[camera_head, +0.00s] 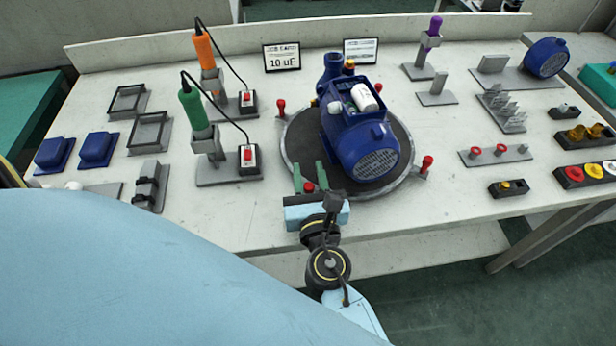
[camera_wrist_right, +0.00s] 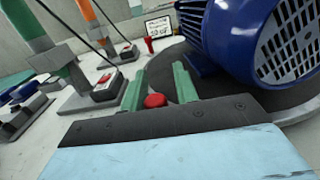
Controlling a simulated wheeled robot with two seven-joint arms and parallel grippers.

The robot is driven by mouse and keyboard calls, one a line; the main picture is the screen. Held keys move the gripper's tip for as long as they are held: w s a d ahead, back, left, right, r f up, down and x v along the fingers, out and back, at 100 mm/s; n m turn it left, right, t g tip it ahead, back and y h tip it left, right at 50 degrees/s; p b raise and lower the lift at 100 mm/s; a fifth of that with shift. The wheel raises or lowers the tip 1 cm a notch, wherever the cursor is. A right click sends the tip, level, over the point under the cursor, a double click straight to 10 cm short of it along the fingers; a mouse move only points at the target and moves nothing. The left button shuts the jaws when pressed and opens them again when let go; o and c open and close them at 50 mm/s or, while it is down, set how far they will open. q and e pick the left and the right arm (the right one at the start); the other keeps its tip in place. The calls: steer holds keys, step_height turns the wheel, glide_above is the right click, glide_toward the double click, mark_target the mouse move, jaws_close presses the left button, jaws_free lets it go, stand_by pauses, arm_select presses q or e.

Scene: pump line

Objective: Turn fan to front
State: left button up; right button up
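A blue motor-pump (camera_head: 352,125) with a white cylinder on top stands on a dark round turntable (camera_head: 400,182). Its slotted fan cover (camera_head: 376,165) faces the table's front, turned slightly right; it also shows large in the wrist view (camera_wrist_right: 290,42). Red knobs stand around the turntable's rim, one at the right (camera_head: 427,163) and one at the left (camera_head: 281,107). My right gripper (camera_head: 309,176) is at the front-left rim. Its green fingers are apart, with a red knob (camera_wrist_right: 154,100) between them and gaps at both sides. My left gripper is not in view.
Left of the turntable stand a green-handled tool (camera_head: 193,108) and an orange-handled tool (camera_head: 203,47) with cords and switch boxes. Blue covers (camera_head: 97,149) lie farther left. Small parts and another blue cover (camera_head: 546,57) fill the right.

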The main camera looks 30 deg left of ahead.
steer(key=shift+o, duration=0.9)
steer(key=shift+f, duration=0.25)
steer(key=shift+s+f, duration=0.1)
steer(key=shift+s, duration=0.05)
